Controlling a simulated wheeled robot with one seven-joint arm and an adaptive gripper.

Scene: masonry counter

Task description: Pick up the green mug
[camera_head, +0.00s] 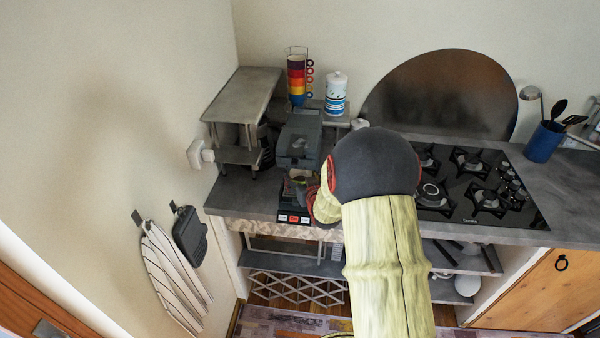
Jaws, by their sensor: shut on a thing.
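My gripper (297,190) is small and dark in the head view, at the front left of the counter, just left of my arm's yellow wrist. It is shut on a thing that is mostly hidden. A small greenish patch (299,178) shows at the fingers and fits the green mug. Its outline and handle cannot be made out. I cannot tell whether it touches the surface below.
A dark scale-like device (294,218) with red and white buttons lies just below the gripper. A grey appliance (299,138) stands behind, with stacked coloured cups (296,80) and a striped canister (336,93). A metal shelf (243,95) is left, a gas hob (480,190) right.

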